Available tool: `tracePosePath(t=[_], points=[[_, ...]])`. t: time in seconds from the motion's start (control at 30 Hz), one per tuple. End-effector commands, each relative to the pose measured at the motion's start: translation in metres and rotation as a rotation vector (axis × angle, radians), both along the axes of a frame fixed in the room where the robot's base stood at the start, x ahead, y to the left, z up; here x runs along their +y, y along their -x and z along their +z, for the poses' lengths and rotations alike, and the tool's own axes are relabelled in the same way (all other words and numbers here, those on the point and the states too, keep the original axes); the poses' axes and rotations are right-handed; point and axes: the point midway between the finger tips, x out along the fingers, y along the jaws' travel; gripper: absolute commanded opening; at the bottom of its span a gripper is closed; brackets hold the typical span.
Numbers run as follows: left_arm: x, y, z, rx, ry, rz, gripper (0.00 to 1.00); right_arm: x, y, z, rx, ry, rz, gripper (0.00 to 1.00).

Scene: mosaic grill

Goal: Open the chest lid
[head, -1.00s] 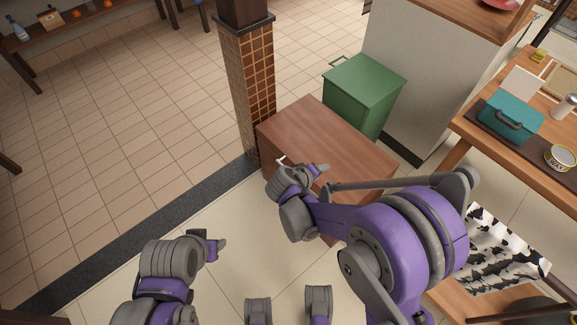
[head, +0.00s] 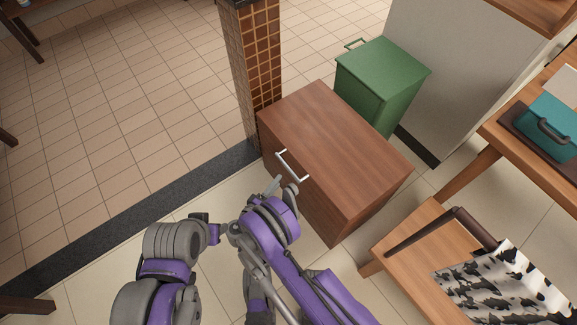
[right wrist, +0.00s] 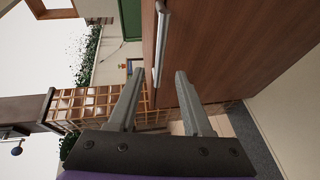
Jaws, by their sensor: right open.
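The chest (head: 335,130) is a brown wooden box with its flat lid down, in the middle of the head view. A silver bar handle (head: 291,165) sits at its near left edge. My right gripper (head: 282,186) is open and empty, just below the handle. In the right wrist view the two fingers (right wrist: 160,76) point at the handle (right wrist: 161,45), whose lower end shows between them. I cannot tell whether they touch it. My left gripper (head: 209,229) is low in the head view, apart from the chest; its finger opening cannot be made out.
A green bin (head: 382,82) stands right behind the chest. A tiled pillar (head: 254,75) is close at its far left corner. A wooden bench (head: 425,235) with a cow-print cover (head: 505,285) is at the right.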

Motion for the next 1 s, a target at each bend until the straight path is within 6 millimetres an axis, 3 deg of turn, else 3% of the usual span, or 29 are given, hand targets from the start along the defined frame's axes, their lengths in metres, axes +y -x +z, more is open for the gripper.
tracePosePath(t=[0.4,0.6,0.87,1.0], points=[[0.000,-0.001,-0.006,0.002,0.000,0.000,0.50,-0.039,-0.064,-0.014,0.001,0.000,-0.003,0.50],[0.000,-0.001,-0.007,0.002,0.000,0.000,0.50,-0.046,-0.076,-0.016,0.002,-0.001,-0.002,0.50],[0.000,-0.001,-0.007,0.003,0.000,0.000,0.50,-0.047,-0.077,-0.016,0.002,-0.001,-0.001,0.50],[0.000,-0.001,-0.007,0.002,0.000,0.000,0.50,-0.047,-0.077,-0.016,0.002,-0.001,-0.001,0.28]])
